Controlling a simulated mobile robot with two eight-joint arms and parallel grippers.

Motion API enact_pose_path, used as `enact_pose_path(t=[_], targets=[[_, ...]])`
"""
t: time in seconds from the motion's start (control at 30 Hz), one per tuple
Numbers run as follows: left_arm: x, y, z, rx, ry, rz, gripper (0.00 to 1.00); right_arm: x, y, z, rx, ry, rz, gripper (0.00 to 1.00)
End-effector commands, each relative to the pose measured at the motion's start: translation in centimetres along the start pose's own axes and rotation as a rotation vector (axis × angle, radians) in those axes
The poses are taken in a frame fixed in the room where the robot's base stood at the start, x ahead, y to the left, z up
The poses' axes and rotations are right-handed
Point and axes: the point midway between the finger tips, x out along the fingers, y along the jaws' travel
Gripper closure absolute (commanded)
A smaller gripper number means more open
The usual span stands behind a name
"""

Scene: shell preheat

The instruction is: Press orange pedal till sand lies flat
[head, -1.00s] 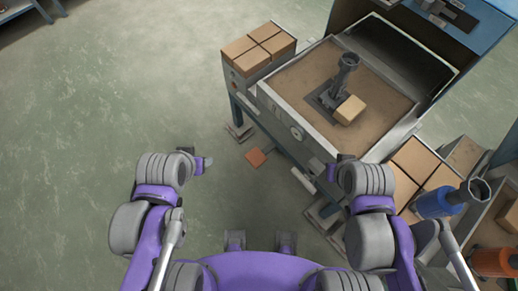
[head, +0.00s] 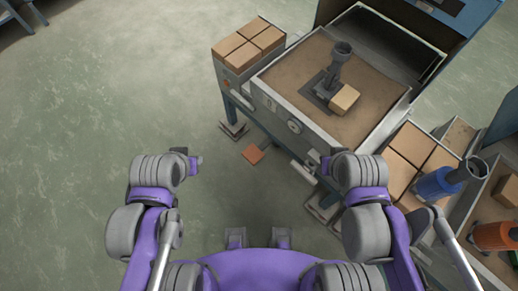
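The orange pedal (head: 254,154) is a small flat orange plate low by the floor, at the front of the sand machine. The sand (head: 300,75) is a brown bed in the machine's metal tray; a dark metal funnel-topped piece (head: 338,64) on a plate and a tan block (head: 345,99) rest on it. My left gripper (head: 194,163) is left of the pedal, over open floor and apart from it. My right gripper (head: 325,163) is right of the pedal, near the machine's front. Their fingers are small and partly hidden by the wrists, so their opening is unclear.
Several tan blocks (head: 249,44) sit on a box at the machine's left. More blocks (head: 412,142) lie in a crate at right, near a blue cylinder (head: 436,184) and an orange one (head: 497,236). The green floor (head: 90,90) at left is clear.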

Motion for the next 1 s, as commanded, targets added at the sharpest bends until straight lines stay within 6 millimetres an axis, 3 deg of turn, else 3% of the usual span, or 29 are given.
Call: enact_pose_path(t=[0.03, 0.17, 1.0], targets=[[0.00, 0.00, 0.00, 0.000, 0.000, 0.000, 0.80, 0.00, 0.00, 0.00, 0.000, 0.000, 0.000, 1.00], [0.00, 0.00, 0.00, 0.000, 0.000, 0.000, 1.00, 0.00, 0.00, 0.00, 0.000, 0.000, 0.000, 1.00], [0.00, 0.00, 0.00, 0.000, 0.000, 0.000, 1.00, 0.00, 0.00, 0.00, 0.000, 0.000, 0.000, 1.00]])
